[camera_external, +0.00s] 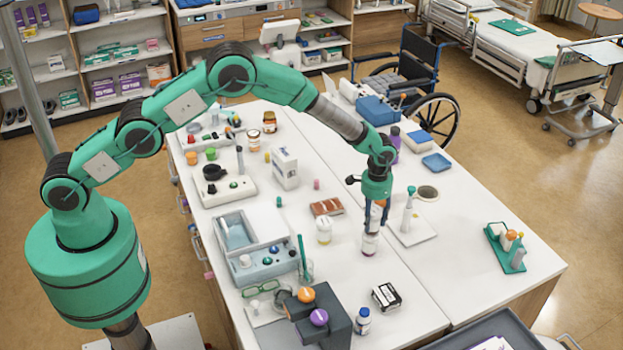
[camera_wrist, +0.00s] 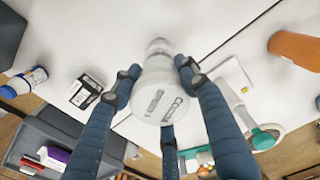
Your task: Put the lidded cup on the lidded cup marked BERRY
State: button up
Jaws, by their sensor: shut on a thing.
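My gripper (camera_external: 371,230) points down over the middle of the white table, its fingers shut on a white lidded cup (camera_wrist: 165,95). In the wrist view, dark print on it looks like COCOA. A pale, narrower shape (camera_wrist: 158,45) shows just beyond it; I cannot tell whether that is its lower part or another cup. In the external view, a white-topped cup with a dark red band (camera_external: 369,244) is at the fingertips, at or close to the tabletop. Another white lidded cup with a yellowish band (camera_external: 324,231) stands to the left. I cannot read BERRY on either.
A toothbrush on a white stand (camera_external: 409,222) is close on the right. A black-and-white box (camera_external: 386,297) and a blue-capped bottle (camera_external: 362,321) are in front. A brown-red pack (camera_external: 327,207) lies behind left. A grey tray (camera_external: 480,328) is at lower right.

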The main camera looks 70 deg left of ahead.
jog(key=shift+f, duration=0.25)
jog(key=shift+f, duration=0.15)
jog(key=o, duration=1.4)
jog(key=shift+c, duration=0.2)
notch_tip(320, 180, up, 12)
jog(key=shift+r+b, duration=0.15)
jog(key=shift+b, duration=0.7)
